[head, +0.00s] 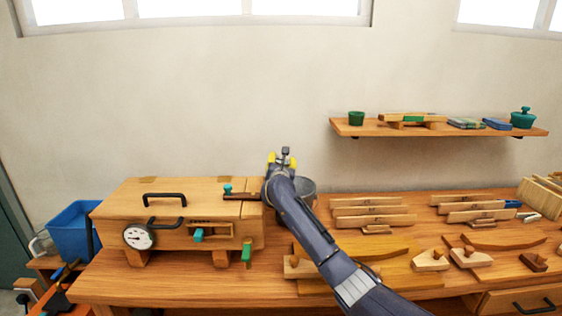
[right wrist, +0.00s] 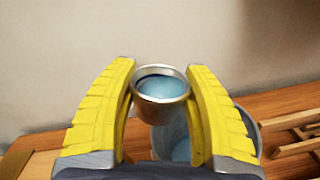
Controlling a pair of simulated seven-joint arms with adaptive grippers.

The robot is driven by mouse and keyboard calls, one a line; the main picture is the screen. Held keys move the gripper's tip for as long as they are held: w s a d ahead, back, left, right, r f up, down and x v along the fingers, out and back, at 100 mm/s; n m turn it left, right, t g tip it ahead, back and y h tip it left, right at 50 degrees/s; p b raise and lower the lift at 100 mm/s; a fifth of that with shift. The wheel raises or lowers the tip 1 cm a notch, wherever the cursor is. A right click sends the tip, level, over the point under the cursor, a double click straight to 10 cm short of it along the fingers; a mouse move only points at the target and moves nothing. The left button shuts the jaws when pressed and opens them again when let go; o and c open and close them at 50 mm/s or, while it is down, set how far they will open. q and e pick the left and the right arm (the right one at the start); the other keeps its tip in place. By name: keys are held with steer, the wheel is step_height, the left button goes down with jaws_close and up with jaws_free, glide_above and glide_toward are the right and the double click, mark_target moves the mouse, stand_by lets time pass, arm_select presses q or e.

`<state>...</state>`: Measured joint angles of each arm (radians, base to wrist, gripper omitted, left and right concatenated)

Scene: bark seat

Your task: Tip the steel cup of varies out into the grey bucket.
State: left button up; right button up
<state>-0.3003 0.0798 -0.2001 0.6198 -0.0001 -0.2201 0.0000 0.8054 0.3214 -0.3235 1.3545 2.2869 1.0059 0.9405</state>
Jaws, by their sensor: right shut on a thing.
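My right gripper (head: 282,158) is at the back of the bench, and its yellow fingers also show in the right wrist view (right wrist: 162,95). It is shut on the steel cup (right wrist: 162,108), one finger on each side. The cup's rim is clear and its inside looks pale blue; I cannot make out separate pieces in it. The grey bucket (head: 308,188) stands on the bench just right of the gripper, partly hidden by my arm. In the right wrist view the bucket (right wrist: 172,140) shows below and behind the cup, the two apart in height. My left gripper is out of view.
A wooden box with a gauge (head: 180,222) stands close left of the gripper. Wooden planes and slats (head: 370,212) lie to the right on the workbench (head: 190,285). A wall shelf (head: 440,129) hangs at the back right. A blue bin (head: 72,230) is at far left.

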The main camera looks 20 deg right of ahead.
steer(key=m, duration=0.1)
steer(key=f+m, duration=0.1)
steer(key=m, duration=0.2)
steer(key=shift+s+d+f, duration=0.15)
steer(key=shift+s+d, duration=0.05)
steer(key=shift+d, duration=0.05)
steer(key=m, duration=0.3)
steer(key=d+m, duration=0.1)
steer(key=shift+s+f+m, duration=0.25)
steer(key=shift+f+m, duration=0.15)
steer(key=m, duration=0.3)
steer(key=d+m, duration=0.1)
steer(key=m, duration=0.2)
steer(key=s+d+m, duration=0.1)
steer(key=m, duration=0.2)
steer(key=shift+s+d+f, duration=0.1)
steer(key=shift+d+f, duration=0.1)
steer(key=shift+f, duration=0.1)
stand_by(0.6)
